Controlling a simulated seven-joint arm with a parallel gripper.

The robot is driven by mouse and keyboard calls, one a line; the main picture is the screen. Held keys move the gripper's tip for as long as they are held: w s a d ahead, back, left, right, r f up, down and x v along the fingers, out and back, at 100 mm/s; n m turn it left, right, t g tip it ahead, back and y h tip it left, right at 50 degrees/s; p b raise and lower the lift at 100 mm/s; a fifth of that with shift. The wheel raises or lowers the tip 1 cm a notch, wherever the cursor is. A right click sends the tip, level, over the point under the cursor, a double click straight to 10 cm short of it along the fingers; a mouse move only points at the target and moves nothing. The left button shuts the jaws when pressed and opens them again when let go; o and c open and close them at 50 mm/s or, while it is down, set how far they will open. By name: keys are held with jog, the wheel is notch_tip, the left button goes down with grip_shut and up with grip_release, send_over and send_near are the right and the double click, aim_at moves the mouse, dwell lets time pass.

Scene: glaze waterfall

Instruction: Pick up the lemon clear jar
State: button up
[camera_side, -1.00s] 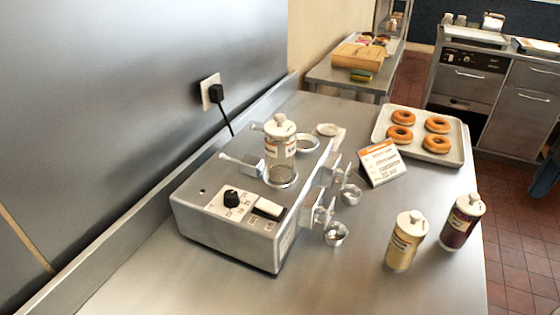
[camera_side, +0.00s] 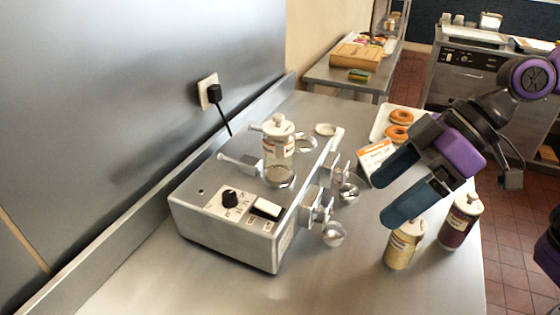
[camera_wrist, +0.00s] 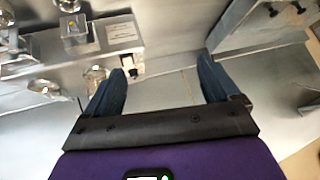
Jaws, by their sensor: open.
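A pale-yellow jar (camera_side: 403,246) with a white lid stands upright on the steel counter in the side view. A see-through jar (camera_side: 279,160) with a white lid and a label stands on the glaze machine (camera_side: 235,215). Its lower part looks empty. The labels are too small to read, so I cannot confirm which is the lemon clear one. My gripper (camera_side: 383,198) is open and empty, with blue fingers, above and behind the pale-yellow jar; its near finger overlaps the lid in the picture. In the wrist view my gripper (camera_wrist: 163,68) shows no jar between its fingers.
A dark purple jar (camera_side: 461,222) stands right of the pale-yellow one. Two small metal cups (camera_side: 334,234) hang at the machine's side. A card (camera_side: 374,158) and a donut tray (camera_side: 384,122) sit behind, partly hidden by my arm. The near counter is clear.

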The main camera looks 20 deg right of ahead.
jog(key=w+a+m+t+y, duration=0.2)
jog(key=w+a+t, duration=0.2)
jog(key=w+a, duration=0.25)
jog(key=r+m+t+h, duration=0.1)
jog(key=m+t+h, duration=0.35)
jog(key=t, duration=0.35)
send_over(288, 145)
jog(key=s+d, duration=0.2)
jog(key=s, duration=0.2)
jog(key=shift+m, duration=0.25)
jog(key=shift+a+f, duration=0.1)
jog(key=shift+f, duration=2.15)
jog(key=shift+g+y, duration=0.3)
jog(key=shift+y, duration=0.05)
jog(key=shift+x, duration=3.75)
jog(key=c, duration=1.4)
